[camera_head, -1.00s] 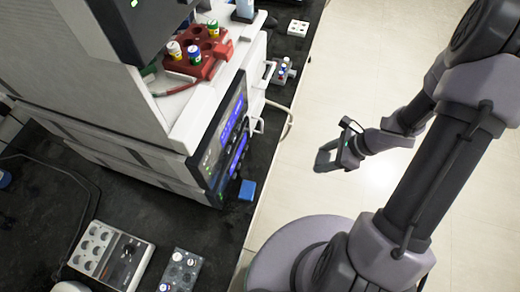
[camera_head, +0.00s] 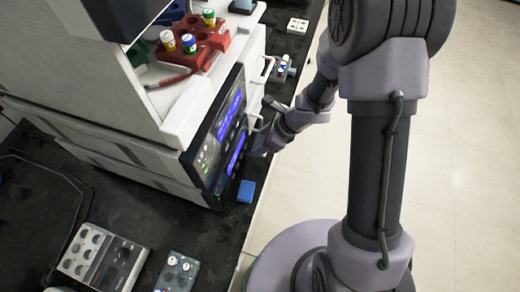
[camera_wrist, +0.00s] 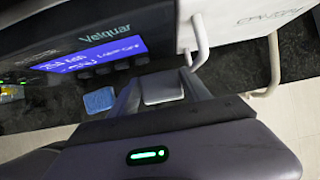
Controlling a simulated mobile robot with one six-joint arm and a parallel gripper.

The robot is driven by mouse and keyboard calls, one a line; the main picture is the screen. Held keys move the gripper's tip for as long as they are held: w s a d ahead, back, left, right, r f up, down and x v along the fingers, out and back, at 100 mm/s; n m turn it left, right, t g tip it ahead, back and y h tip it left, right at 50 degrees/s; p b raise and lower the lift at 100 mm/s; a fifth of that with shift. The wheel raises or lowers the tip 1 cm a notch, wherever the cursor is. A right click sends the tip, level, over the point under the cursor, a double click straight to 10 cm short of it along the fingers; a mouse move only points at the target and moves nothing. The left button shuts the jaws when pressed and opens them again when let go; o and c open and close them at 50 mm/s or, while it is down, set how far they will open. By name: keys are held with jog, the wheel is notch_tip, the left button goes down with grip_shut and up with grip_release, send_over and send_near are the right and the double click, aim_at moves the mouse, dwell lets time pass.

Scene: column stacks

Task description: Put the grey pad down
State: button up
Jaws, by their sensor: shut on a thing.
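The grey pad (camera_wrist: 162,88) shows in the wrist view as a small light grey block between the two fingers of my gripper (camera_wrist: 160,80). The gripper is shut on it. In the head view my gripper (camera_head: 260,143) is close to the instrument's front panel, above the dark bench near its right edge. I cannot make out the grey pad in the head view. A blue pad (camera_head: 246,191) lies on the bench nearer the camera, and it also shows left of the fingers in the wrist view (camera_wrist: 98,101).
The instrument's display panel (camera_head: 228,137) and its white handles (camera_wrist: 200,40) are close to my gripper. A red rack (camera_head: 194,45) with capped vials stands on top. A grey vial block (camera_head: 180,270) is at the front. The dark bench around the blue pad is clear.

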jog(key=f+b, duration=0.3)
jog(key=f, duration=0.2)
jog(key=shift+a+f, duration=0.15)
jog(key=shift+a, duration=0.05)
jog(key=shift+r, duration=0.25)
jog(key=shift+c, duration=0.6)
jog(key=shift+f, duration=0.25)
jog(key=o, duration=1.6)
jog(key=shift+r, duration=0.1)
jog(key=shift+r, duration=0.1)
